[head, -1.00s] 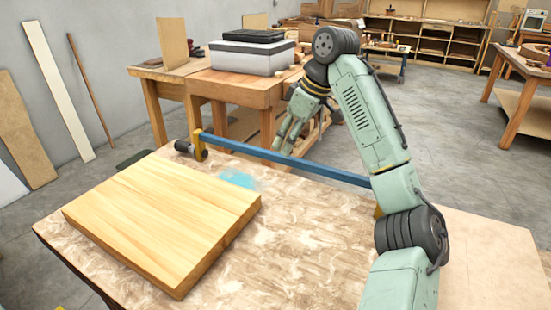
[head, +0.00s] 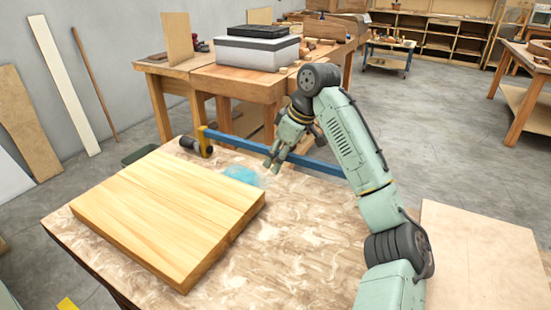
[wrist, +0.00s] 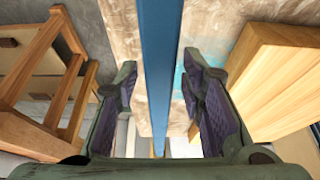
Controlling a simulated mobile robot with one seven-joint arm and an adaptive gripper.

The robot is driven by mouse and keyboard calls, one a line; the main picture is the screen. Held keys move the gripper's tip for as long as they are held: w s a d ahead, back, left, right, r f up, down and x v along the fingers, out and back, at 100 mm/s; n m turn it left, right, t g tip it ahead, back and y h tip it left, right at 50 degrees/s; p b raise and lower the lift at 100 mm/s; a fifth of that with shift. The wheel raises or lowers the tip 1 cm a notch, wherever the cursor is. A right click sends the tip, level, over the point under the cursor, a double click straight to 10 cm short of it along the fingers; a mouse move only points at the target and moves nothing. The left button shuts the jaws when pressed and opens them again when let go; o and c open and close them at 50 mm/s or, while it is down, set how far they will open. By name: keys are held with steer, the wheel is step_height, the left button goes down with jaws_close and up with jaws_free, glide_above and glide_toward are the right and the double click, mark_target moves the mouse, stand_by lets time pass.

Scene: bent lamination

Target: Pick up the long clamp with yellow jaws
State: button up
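The long clamp is a blue bar (head: 318,165) lying along the far edge of the table. A yellow jaw (head: 203,138) shows at its left end, beside a dark handle (head: 189,144); its right end is hidden behind my arm. My gripper (head: 273,163) is open over the middle part of the bar. In the wrist view the blue bar (wrist: 160,60) runs between the two spread fingers of my gripper (wrist: 161,95), with a gap on each side. I cannot tell how far above the bar the fingertips are.
A thick laminated wood board (head: 170,215) lies on the near left of the mottled table (head: 290,245). A light blue patch (head: 242,176) is by its far corner. A workbench (head: 180,75) carrying a grey case (head: 257,52) stands behind. The table's middle is clear.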

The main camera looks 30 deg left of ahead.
jaws_close()
steer(key=shift+r, duration=0.25)
stand_by(0.3)
